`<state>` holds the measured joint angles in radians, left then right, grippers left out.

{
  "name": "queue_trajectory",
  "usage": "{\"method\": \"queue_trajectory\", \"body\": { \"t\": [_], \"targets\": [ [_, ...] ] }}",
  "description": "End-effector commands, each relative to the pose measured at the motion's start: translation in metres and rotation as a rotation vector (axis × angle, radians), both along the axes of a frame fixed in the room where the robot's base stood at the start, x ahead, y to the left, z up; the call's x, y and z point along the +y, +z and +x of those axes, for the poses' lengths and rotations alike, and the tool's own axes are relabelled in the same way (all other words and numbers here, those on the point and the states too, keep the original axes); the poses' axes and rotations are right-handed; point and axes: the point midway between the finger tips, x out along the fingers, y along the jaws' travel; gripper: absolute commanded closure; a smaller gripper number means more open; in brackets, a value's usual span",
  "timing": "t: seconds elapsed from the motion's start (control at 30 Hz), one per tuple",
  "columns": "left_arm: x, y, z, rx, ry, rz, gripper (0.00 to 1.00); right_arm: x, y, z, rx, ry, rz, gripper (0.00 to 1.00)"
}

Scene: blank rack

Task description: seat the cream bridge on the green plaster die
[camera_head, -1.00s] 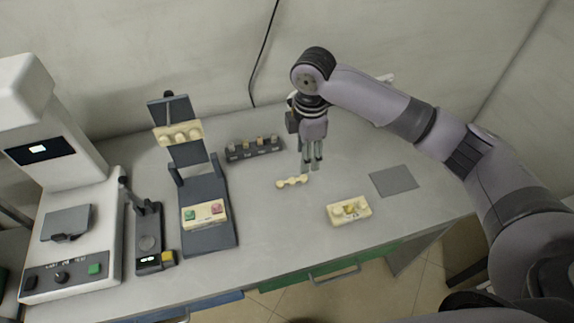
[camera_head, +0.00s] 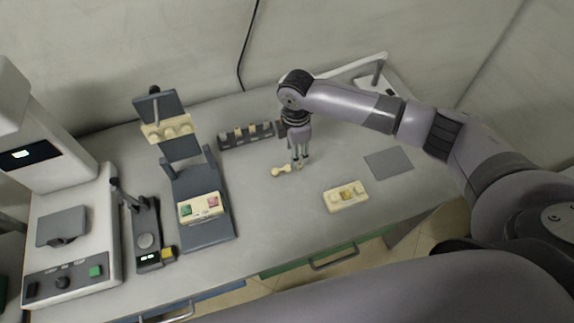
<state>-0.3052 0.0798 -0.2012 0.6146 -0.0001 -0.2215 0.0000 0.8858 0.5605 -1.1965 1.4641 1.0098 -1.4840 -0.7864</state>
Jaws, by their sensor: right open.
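The cream bridge (camera_head: 281,171) lies on the bench as a short row of knobs. My right gripper (camera_head: 299,164) is open, pointing down at the bridge's right end, with its fingertips around or just over that end; I cannot tell if they touch. The green plaster die (camera_head: 185,210) is a small green block at the left of a cream base, which sits on the dark articulator stand (camera_head: 216,233). A pink die (camera_head: 213,202) is beside it on the same base. My left gripper is not in view.
Above the dies, the stand's upper arm carries a cream tooth row (camera_head: 168,131). A dark rack (camera_head: 246,136) with several pieces stands behind the bridge. A cream block (camera_head: 346,196) and a grey mat (camera_head: 389,163) lie right. A white machine (camera_head: 70,237) and a small dark device (camera_head: 146,235) stand left.

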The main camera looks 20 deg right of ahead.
Motion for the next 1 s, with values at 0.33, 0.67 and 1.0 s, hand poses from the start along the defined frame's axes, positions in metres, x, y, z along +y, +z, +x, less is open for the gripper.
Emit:
{"method": "queue_trajectory", "body": {
  "t": [0.33,0.67,1.0],
  "targets": [
    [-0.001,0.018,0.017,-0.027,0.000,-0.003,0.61,-0.002,-0.037,-0.003,0.004,-0.001,-0.001,0.57],
    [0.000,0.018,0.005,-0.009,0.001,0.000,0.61,-0.002,-0.056,-0.003,0.000,0.001,0.000,0.57],
    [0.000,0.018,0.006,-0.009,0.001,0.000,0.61,-0.002,-0.056,-0.003,0.001,0.000,0.000,0.74]
  ]
}}
